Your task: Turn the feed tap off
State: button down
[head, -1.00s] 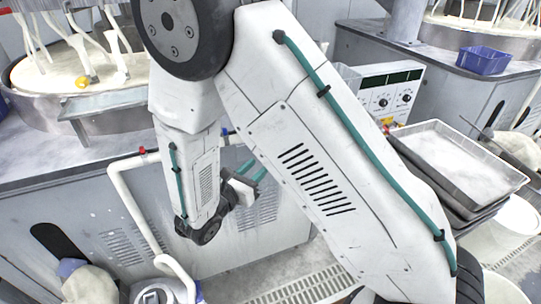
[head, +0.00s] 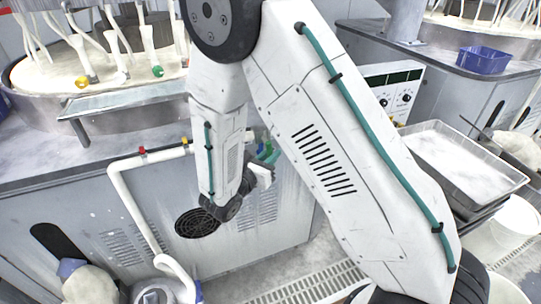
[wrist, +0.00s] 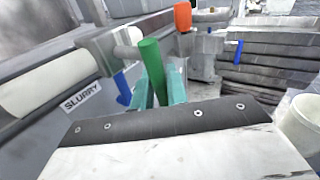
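In the wrist view a white pipe (wrist: 48,90) lies beside a label reading SLURRY (wrist: 81,97) and runs into a grey metal fitting (wrist: 103,50). A green lever (wrist: 152,58) stands up and tilts slightly left near that fitting. A blue lever (wrist: 122,88) hangs below the fitting. An orange-red handle (wrist: 183,16) is farther back. Which one is the feed tap is not labelled. My gripper (wrist: 160,92) has its teal fingers apart, one on each side of the green lever's lower part; contact cannot be told. In the head view my gripper (head: 268,151) is beside the cabinet, partly hidden by my arm.
A white pipe (head: 127,190) with red and yellow bands runs along the cabinet front (head: 110,235). A platen basin (head: 45,85) is at upper left. A tray (head: 465,160) of pale material and a blue bin (head: 483,59) are at right. The wrist view shows stacked grey slabs (wrist: 270,65).

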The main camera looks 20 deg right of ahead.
jog(key=shift+a, duration=0.1)
jog(key=shift+a+m+y, duration=0.1)
jog(key=shift+m+y, duration=0.2)
jog(key=shift+y, duration=0.2)
jog(key=c, duration=1.4)
grip_release()
jog(key=shift+c, duration=0.2)
jog(key=v, duration=0.7)
jog(key=shift+a, duration=0.4)
jog(key=shift+s, duration=0.1)
